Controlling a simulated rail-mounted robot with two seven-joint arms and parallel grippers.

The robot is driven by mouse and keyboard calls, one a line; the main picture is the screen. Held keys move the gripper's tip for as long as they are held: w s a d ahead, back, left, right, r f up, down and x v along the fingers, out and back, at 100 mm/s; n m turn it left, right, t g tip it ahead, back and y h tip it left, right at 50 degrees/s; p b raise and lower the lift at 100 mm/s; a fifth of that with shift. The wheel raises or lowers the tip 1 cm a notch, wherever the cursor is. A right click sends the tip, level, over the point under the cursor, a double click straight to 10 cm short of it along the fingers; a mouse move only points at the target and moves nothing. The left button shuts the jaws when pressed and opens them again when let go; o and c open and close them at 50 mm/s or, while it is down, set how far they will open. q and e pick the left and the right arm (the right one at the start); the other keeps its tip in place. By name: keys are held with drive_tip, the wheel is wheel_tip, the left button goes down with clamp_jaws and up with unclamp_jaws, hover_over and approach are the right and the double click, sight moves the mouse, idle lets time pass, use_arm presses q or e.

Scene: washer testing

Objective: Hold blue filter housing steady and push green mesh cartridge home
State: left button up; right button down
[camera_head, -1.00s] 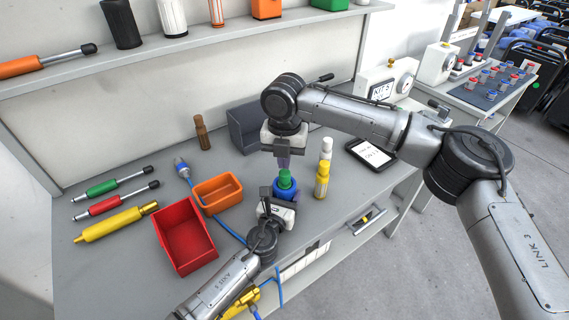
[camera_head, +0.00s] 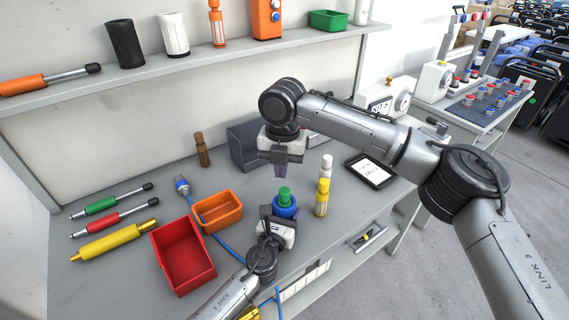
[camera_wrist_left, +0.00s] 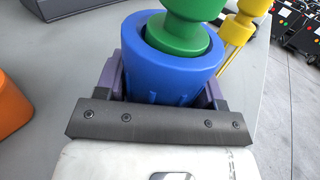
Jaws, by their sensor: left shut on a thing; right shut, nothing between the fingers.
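The blue filter housing (camera_head: 285,210) stands upright near the front of the bench, and it also shows in the left wrist view (camera_wrist_left: 165,75). My left gripper (camera_head: 272,217) is shut on it, with a finger on each side in the left wrist view (camera_wrist_left: 160,95). The green mesh cartridge (camera_head: 284,194) sits in the top of the housing and sticks up above its rim; in the left wrist view (camera_wrist_left: 183,35) its lower part is inside the blue ring. My right gripper (camera_head: 280,171) points down, shut and empty, above and behind the cartridge, apart from it.
An orange bin (camera_head: 218,212) and a red bin (camera_head: 184,257) sit to the left. A grey bin (camera_head: 243,145) is behind, and a tablet (camera_head: 370,170) lies at right.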

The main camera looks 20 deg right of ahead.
sight(285, 190)
drive_tip(key=m, duration=0.1)
drive_tip(key=r+m, duration=0.1)
drive_tip(key=shift+w+d+m, duration=0.1)
drive_tip(key=shift+m, duration=0.3)
drive_tip(key=shift+d+r+m, duration=0.1)
drive_tip(key=shift+r+m, duration=0.05)
drive_tip(key=shift+m, duration=0.65)
drive_tip(key=m, duration=0.4)
drive_tip(key=shift+d, duration=0.2)
drive_tip(key=shift+f+m, duration=0.4)
drive_tip(key=shift+f, duration=1.25)
drive_tip(key=shift+f, duration=1.7)
drive_tip(key=shift+r, duration=3.05)
